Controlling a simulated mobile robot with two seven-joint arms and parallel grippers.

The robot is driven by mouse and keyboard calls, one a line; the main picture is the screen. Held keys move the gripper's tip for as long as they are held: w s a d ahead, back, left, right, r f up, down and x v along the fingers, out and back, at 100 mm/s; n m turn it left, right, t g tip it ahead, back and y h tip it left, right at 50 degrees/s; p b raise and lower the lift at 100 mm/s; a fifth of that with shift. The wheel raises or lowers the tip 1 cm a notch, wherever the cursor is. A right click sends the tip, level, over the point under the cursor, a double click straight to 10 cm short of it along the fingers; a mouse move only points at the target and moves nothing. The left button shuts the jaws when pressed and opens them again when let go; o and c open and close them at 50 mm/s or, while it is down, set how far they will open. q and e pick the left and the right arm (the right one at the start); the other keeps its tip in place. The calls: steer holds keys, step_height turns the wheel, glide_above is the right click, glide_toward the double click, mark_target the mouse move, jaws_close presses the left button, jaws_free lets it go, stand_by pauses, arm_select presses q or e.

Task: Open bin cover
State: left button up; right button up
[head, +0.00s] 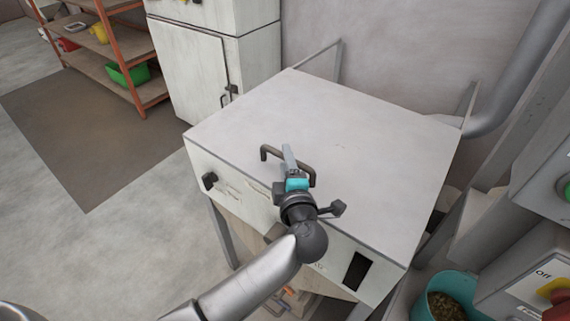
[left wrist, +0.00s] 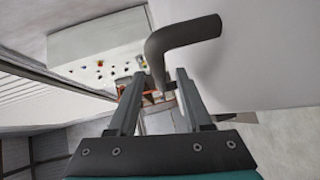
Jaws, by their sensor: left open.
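The bin cover (head: 345,135) is a flat, light grey lid lying closed on top of the bin (head: 230,178). A dark bar handle (head: 268,152) stands near its front edge. My left gripper (head: 289,155) is at the handle, over the front of the cover. My right gripper is not in view.
A black knob (head: 209,180) and a dark latch (head: 338,208) sit on the bin's front. A teal bucket (head: 445,295) with pellets stands at lower right, beside a control box (head: 525,290). A white cabinet (head: 195,70) and shelves (head: 105,65) stand behind left. The floor at left is clear.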

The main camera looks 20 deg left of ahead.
arm_select(q)
steer(key=shift+b+x, duration=0.4)
steer(key=shift+x, duration=0.6)
steer(key=shift+c, duration=0.3)
jaws_close()
stand_by(0.5)
